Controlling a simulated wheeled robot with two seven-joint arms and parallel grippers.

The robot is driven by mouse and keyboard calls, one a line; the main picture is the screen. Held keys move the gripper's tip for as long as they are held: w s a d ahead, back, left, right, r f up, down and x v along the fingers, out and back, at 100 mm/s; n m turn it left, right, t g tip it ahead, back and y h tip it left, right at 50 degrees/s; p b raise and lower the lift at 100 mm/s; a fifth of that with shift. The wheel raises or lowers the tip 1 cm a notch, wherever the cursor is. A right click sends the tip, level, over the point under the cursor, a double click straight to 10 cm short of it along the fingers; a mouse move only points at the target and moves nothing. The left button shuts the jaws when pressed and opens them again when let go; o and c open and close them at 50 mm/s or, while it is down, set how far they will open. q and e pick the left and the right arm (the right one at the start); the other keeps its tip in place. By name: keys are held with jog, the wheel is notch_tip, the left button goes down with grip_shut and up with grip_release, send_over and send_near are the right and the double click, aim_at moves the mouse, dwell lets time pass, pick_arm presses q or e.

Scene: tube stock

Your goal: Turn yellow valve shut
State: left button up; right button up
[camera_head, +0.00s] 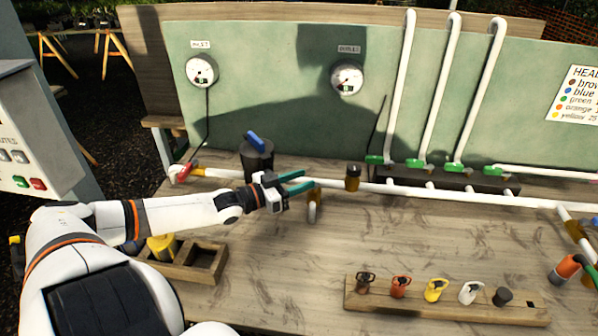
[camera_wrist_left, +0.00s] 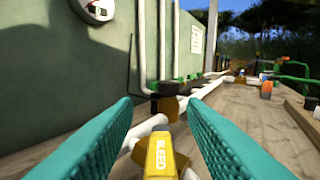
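A yellow valve handle (camera_wrist_left: 162,155) marked BLEED shows in the left wrist view, low in the middle, on a white pipe branch. In the head view only a small yellow part (camera_head: 314,196) shows beside my fingertips, above a short white stub. My left gripper (camera_head: 308,180) is over the pipe with its teal fingers apart. In the left wrist view the handle lies in the gap between the fingers (camera_wrist_left: 160,120), with room on both sides. I cannot tell whether the fingers reach around it. My right gripper is not in view.
A brown fitting with a black cap (camera_head: 353,178) stands on the white pipe (camera_head: 440,196) just right of the gripper. A dark canister with a blue handle (camera_head: 257,155) stands behind the arm. A wooden tag rack (camera_head: 440,310) lies in front. The bench middle is clear.

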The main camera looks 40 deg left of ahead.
pick_arm(q)
notch_tip(320, 180, up, 8)
jog(key=shift+f+p, duration=0.15)
jog(key=shift+p, duration=0.65)
